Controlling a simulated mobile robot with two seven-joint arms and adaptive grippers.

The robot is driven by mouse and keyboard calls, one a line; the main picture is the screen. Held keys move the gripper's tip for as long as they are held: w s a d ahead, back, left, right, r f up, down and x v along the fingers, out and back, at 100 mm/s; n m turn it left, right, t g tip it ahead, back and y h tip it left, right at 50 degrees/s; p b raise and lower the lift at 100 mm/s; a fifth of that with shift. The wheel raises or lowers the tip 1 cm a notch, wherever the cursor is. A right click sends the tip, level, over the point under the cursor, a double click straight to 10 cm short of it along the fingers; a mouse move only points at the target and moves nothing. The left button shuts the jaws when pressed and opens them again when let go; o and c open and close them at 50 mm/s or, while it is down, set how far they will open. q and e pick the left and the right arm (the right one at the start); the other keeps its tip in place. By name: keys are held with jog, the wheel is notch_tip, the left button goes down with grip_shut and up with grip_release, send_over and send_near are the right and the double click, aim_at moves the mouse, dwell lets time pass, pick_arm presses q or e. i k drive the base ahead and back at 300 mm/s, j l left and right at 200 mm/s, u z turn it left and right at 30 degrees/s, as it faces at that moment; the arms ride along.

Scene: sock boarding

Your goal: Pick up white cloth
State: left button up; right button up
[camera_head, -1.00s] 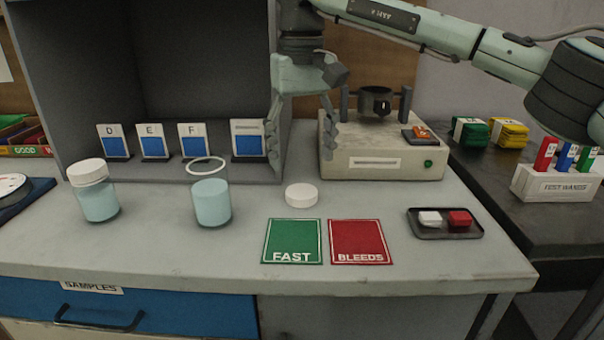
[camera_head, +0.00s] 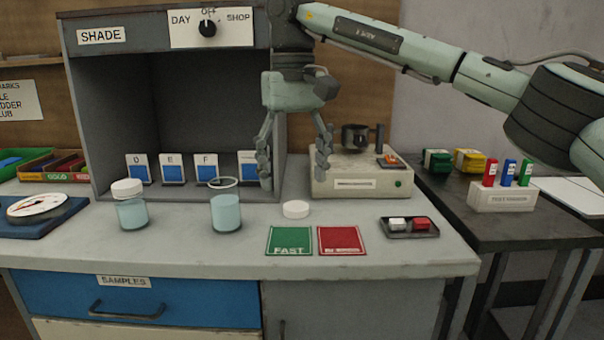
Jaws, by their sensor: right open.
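A small white piece (camera_head: 398,224), which may be the white cloth, lies in a dark tray (camera_head: 388,234) on the right of the bench. A red piece (camera_head: 421,224) lies beside it in the same tray. My right gripper (camera_head: 295,176) hangs fingers down with its two fingers spread apart and nothing between them. It is to the left of the tray and farther back, between the shade box and the beige device. Nothing touches the white piece. My left gripper is not in view.
A round white lid (camera_head: 295,209) lies below my right gripper. Two jars stand left, one capped (camera_head: 131,212) and one open (camera_head: 226,212). Green FAST (camera_head: 289,240) and red (camera_head: 341,240) mats lie in front. The beige device (camera_head: 350,185) stands behind the tray.

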aim_at(394, 224)
jog(key=k, duration=1)
